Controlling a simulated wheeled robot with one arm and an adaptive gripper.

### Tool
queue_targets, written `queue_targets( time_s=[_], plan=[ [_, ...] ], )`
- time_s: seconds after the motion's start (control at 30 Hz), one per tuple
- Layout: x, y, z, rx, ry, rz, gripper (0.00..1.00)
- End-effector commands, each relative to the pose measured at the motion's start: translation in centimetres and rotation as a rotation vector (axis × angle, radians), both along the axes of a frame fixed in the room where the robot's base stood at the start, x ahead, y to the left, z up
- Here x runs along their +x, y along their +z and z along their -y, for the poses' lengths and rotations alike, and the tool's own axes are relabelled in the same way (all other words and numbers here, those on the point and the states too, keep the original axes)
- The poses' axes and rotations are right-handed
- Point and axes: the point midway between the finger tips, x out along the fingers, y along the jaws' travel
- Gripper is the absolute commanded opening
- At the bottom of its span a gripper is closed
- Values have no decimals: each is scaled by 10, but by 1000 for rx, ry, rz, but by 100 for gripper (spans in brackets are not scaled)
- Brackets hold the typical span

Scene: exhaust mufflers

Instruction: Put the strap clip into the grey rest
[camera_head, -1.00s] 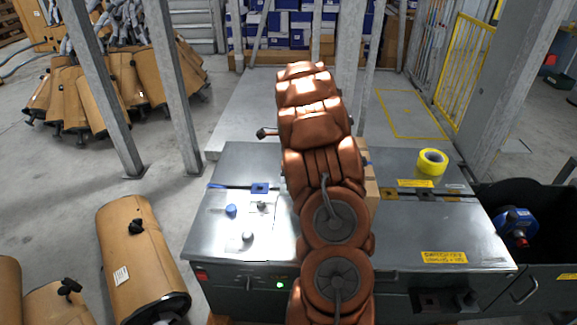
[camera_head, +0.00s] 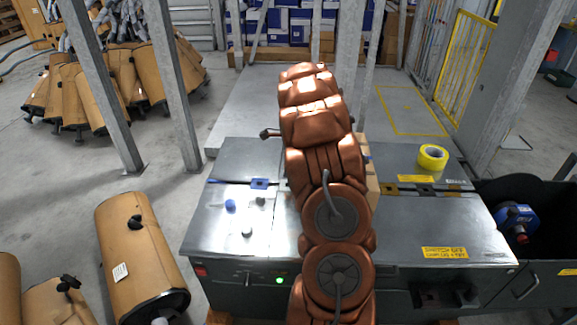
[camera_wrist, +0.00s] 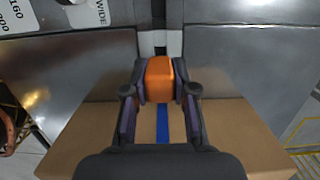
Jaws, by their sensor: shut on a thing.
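My gripper (camera_wrist: 160,90) is shut on an orange block-like piece, which I take to be the strap clip (camera_wrist: 160,78). It sits between the two dark fingers in the wrist view. The gripper is over a cardboard box with a blue stripe; I cannot tell the height between them. In the head view my arm hides the gripper and the clip. I cannot make out the grey rest for certain in either view.
The cardboard box (camera_wrist: 230,130) stands on a grey metal bench (camera_head: 440,225). A black bin (camera_head: 550,220) is at right. Mufflers (camera_head: 140,255) lie at left.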

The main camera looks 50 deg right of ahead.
Motion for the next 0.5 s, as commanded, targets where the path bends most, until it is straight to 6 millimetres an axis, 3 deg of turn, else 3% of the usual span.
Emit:
queue_targets(
  time_s=[0.3,0.5],
  plan=[
    [0,-27,0,2,-1,-1,0],
    [-1,-35,0,2,-1,-1,0]
  ],
)
